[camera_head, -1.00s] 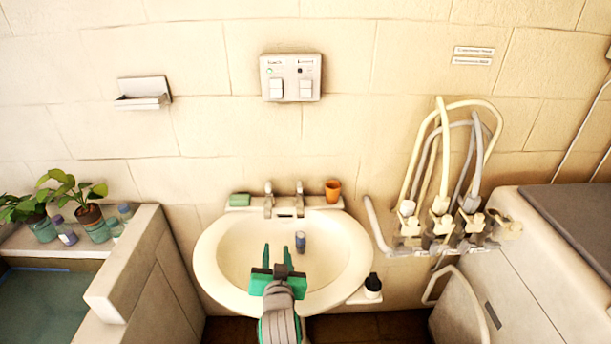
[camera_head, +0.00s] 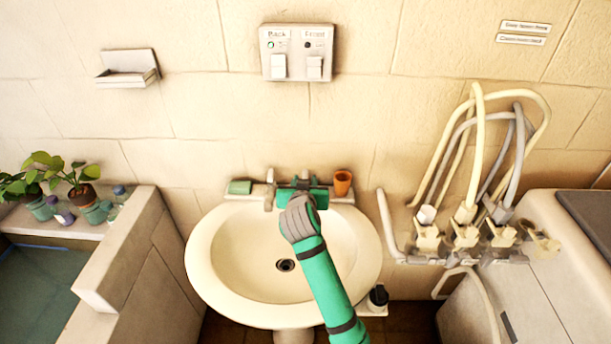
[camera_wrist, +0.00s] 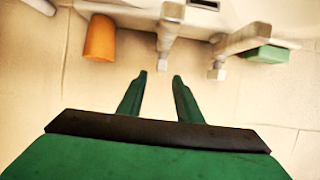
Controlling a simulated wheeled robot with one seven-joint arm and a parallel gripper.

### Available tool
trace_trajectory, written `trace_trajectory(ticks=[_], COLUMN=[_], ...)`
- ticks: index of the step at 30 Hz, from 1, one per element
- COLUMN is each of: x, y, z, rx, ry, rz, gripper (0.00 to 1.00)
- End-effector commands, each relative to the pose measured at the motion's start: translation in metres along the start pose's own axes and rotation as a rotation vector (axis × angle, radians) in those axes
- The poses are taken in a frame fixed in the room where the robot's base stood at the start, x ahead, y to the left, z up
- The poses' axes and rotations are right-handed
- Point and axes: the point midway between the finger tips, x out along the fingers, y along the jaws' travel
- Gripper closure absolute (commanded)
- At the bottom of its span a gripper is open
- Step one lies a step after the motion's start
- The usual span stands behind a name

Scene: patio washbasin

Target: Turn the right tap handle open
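The right tap (camera_wrist: 170,30) shows in the wrist view straight ahead of my gripper, its end between and just beyond the fingertips. In the head view my gripper hides most of it. The left tap (camera_head: 269,190) stands beside it and also shows in the wrist view (camera_wrist: 238,42). My gripper (camera_wrist: 160,77) is open and empty, its two green fingers parallel with a narrow gap. In the head view my gripper (camera_head: 302,184) is over the back rim of the washbasin (camera_head: 208,262). I cannot tell if the fingers touch the tap.
An orange cup (camera_head: 343,183) stands close to the right of the right tap. A green block (camera_head: 240,187) lies left of the left tap. A switch box (camera_head: 297,52) is on the wall above. Hoses and valves (camera_head: 466,233) are to the right. The basin bowl is clear.

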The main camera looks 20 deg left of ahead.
Motion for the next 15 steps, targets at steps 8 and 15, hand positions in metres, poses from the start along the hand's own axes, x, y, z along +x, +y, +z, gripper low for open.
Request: trace_trajectory(ticks=[8,15], x=[0.04,0.05], y=[-0.001,0.0], z=[0.0,0.0], rx=[-0.002,0.002], ry=[0.0,0.001], rz=[-0.001,-0.001], gripper=[0.68,0.68])
